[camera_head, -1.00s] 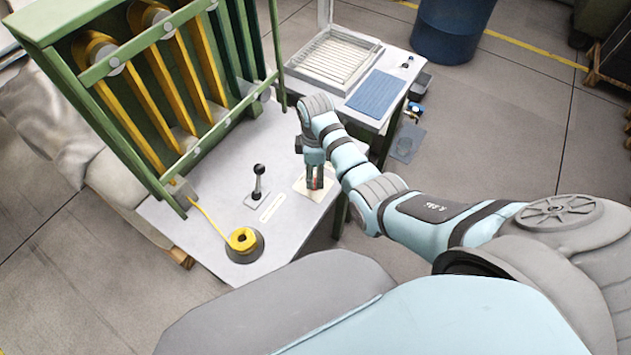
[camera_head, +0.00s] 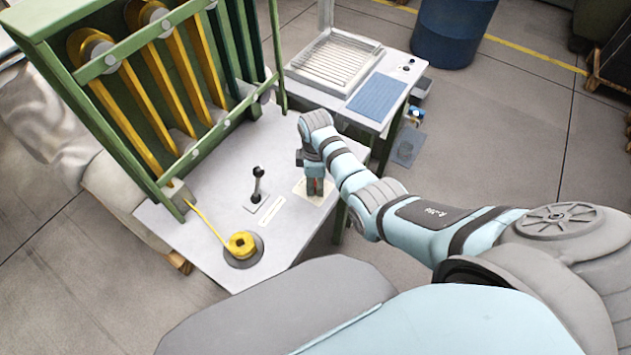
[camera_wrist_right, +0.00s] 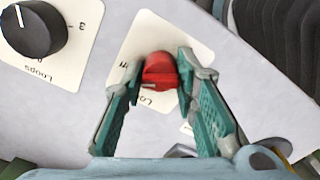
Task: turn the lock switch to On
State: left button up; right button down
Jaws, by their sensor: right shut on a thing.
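The lock switch is a red rotary knob (camera_wrist_right: 160,72) on a cream label plate (camera_wrist_right: 165,35) in the right wrist view. The plate's lettering is partly covered and hard to read. My right gripper (camera_wrist_right: 153,80) has its green fingers on both sides of the knob, shut on it. In the head view my right gripper (camera_head: 315,186) points down over the cream plate (camera_head: 307,193) at the table's right edge, and it hides the knob. My left gripper is not in view.
A black dial (camera_wrist_right: 32,30) marked "Loops" sits left of the switch. On the table (camera_head: 207,257) stand a lever with a black ball (camera_head: 257,172) and a yellow spool (camera_head: 241,244). A green frame (camera_head: 95,75) with yellow strips rises behind them.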

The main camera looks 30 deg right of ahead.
jog(key=n+p, duration=0.1)
jog(key=n, duration=0.1)
jog(key=shift+s+r+n+p, duration=0.1)
jog(key=shift+n+p, duration=0.2)
jog(key=shift+p, duration=0.1)
jog(key=n+p, duration=0.1)
jog(key=n, duration=0.1)
jog(key=shift+n, duration=0.3)
jog(key=n+p, duration=0.1)
jog(key=n, duration=0.2)
jog(key=shift+n, duration=1.8)
jog(key=c, duration=1.2)
grip_release()
jog(key=shift+c, duration=0.2)
